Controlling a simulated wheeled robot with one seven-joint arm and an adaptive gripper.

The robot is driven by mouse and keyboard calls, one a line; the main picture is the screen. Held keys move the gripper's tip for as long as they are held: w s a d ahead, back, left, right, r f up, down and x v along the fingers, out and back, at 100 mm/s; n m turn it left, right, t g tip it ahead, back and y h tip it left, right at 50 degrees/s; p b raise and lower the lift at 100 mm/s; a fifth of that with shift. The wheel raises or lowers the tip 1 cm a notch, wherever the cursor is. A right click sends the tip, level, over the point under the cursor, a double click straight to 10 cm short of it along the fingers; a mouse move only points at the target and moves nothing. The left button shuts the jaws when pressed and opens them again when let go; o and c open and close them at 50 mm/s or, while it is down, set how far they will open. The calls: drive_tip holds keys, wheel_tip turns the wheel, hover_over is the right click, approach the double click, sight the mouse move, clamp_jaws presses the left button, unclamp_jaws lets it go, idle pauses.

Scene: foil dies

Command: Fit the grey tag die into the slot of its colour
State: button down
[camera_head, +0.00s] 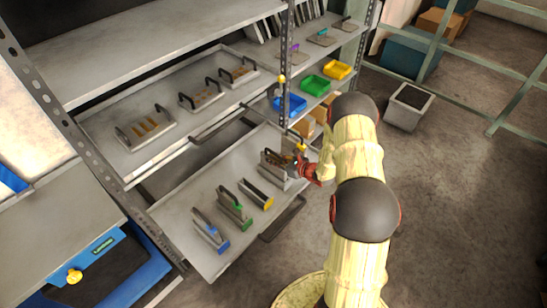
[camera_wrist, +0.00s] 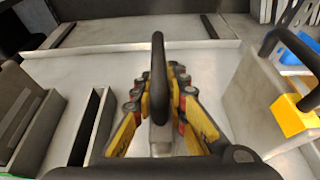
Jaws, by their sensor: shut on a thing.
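My gripper (camera_head: 308,171) is over the pulled-out lower drawer. In the wrist view my gripper (camera_wrist: 160,112) is shut on the black loop handle (camera_wrist: 157,75) of a die with a grey body (camera_wrist: 161,140). This is taken as the grey tag die; its tag is hidden by the fingers. In the head view a grey die body (camera_head: 272,166) shows just left of the gripper. Whether it hangs free or sits in a slot, I cannot tell. No grey slot marking is clearly visible.
Blue-marked (camera_head: 209,231) and green-marked (camera_head: 234,206) holders with dies stand farther left in the drawer. The upper tray (camera_head: 105,130) holds handled dies. Blue, green and yellow bins (camera_head: 316,85) are behind.

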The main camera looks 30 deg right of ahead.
drive_tip(key=shift+w, duration=0.1)
drive_tip(key=c, duration=1.8)
unclamp_jaws()
drive_tip(key=shift+o, duration=0.2)
drive_tip(key=shift+r, duration=0.1)
